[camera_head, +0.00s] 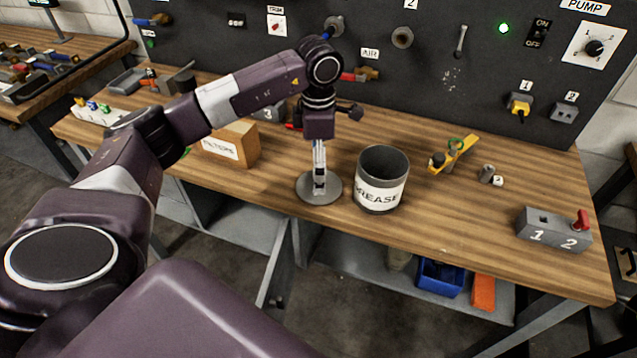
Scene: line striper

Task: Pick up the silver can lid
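The silver can lid (333,193) is a flat round grey disc on the wooden workbench, just left of the open can labelled GREASE (382,181). My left gripper (319,182) points straight down at the middle of the lid. Its fingers look close together and hide the lid's centre, so I cannot tell whether they grip a knob there. The lid looks level, at or very near the bench top. My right gripper is out of view.
A cardboard FILTERS box (231,145) stands left of the lid. Right of the can are a yellow tool (454,156), a small metal cylinder (487,174) and a grey block (553,230) marked 1 and 2. The dark control panel (440,80) rises behind. The front bench strip is clear.

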